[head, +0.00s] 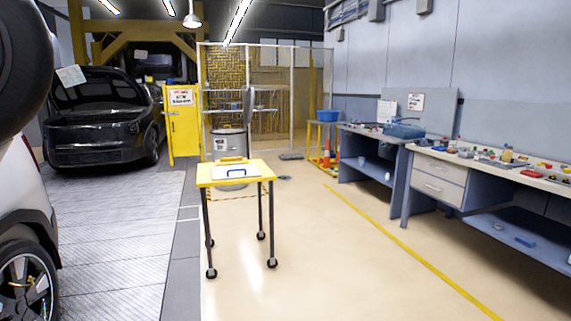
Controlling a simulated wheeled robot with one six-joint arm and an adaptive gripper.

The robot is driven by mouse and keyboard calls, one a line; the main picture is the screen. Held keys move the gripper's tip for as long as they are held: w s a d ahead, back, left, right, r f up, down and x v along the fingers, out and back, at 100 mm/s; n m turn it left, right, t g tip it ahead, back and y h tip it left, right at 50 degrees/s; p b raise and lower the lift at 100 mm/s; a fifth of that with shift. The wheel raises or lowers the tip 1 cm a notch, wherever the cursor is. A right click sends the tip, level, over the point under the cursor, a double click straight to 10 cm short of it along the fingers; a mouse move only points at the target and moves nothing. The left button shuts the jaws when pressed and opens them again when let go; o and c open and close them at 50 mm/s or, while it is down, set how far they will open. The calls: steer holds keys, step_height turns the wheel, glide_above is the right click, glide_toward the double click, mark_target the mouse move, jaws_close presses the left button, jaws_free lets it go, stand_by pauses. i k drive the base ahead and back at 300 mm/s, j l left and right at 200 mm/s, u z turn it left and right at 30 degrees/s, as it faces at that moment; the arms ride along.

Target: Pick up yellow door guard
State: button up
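A small yellow piece (232,160) lies at the back of a yellow-topped wheeled cart (262,171) near the middle of the head view. It looks like the yellow door guard, but it is too small to be sure. A white item with a dark blue handle-like outline (236,172) lies in front of it on the cart top. My gripper is not in view.
A grey bin (229,145) stands behind the cart. A white vehicle (28,205) is close at left; a black car (100,120) with its hood up stands farther back. Cluttered workbenches (440,172) line the right wall. The beige floor (330,260) between is clear.

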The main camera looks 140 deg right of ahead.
mark_target(233, 161)
steer(key=z, duration=4.2)
steer(key=i+j+z, duration=0.25)
steer(key=i+j, duration=0.25)
steer(key=i, duration=0.15)
steer(key=i+j+z, duration=0.25)
steer(key=i+j, duration=0.3)
steer(key=i+j+z, duration=0.3)
steer(key=i+j, duration=0.2)
steer(key=j, duration=0.35)
steer(key=i+j+z, duration=0.25)
steer(key=i+j, duration=0.2)
steer(key=j, duration=0.4)
steer(key=i+j+z, duration=0.25)
steer(key=j, duration=0.7)
steer(key=i+j+z, duration=0.25)
steer(key=j, duration=0.75)
steer(key=i+j+z, duration=0.3)
steer(key=j, duration=0.75)
steer(key=j+z, duration=0.25)
steer(key=j, duration=0.8)
steer(key=i+j, duration=0.1)
steer(key=j, duration=0.35)
steer(key=i+j, duration=0.15)
steer(key=j, duration=0.3)
steer(key=i+j+z, duration=0.1)
steer(key=j, duration=0.4)
